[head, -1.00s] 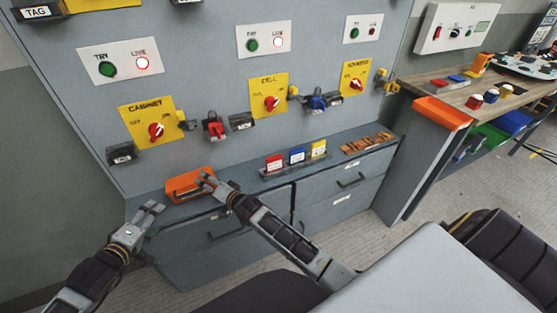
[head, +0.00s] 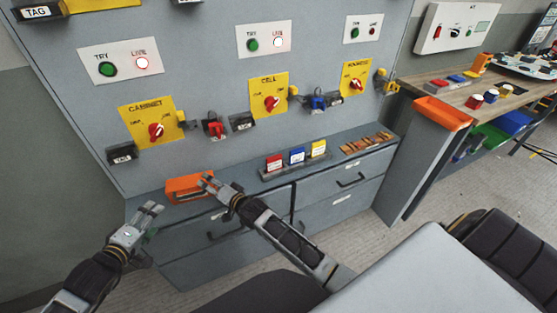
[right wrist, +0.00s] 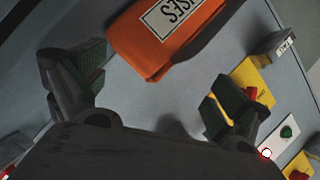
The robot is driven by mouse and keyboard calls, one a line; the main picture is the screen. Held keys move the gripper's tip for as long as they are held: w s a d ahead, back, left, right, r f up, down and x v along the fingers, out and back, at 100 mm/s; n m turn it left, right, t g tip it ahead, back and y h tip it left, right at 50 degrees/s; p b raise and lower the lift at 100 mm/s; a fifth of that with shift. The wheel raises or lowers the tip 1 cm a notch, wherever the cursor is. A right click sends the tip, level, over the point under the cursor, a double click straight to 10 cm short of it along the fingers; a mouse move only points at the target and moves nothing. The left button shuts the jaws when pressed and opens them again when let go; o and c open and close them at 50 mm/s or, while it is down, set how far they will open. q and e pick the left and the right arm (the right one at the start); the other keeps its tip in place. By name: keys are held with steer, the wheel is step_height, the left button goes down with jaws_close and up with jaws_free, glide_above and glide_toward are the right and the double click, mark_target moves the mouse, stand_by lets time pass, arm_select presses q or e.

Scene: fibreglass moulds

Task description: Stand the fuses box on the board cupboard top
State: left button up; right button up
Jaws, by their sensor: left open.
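The orange fuses box (head: 188,187) is on the grey board cupboard top (head: 237,181), at its left end, against the board's foot. In the right wrist view the box (right wrist: 168,38) shows its white label, partly readable as "...SES". My right gripper (head: 206,184) is at the box's right front in the head view. Its fingers are spread wide in the right wrist view (right wrist: 158,92), with the box ahead of them and no grip on it visible. My left gripper (head: 152,211) is open and empty, in front of the cupboard's left end.
A rack with red, blue and yellow cards (head: 296,158) stands right of the box on the cupboard top, with copper-coloured pieces (head: 366,143) further right. Switches and padlocks line the board (head: 210,80) above. A workbench (head: 480,95) with an orange tray is at the right.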

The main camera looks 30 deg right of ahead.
steer(key=v, duration=1)
stand_by(0.3)
steer(key=shift+d+r, duration=0.1)
stand_by(0.6)
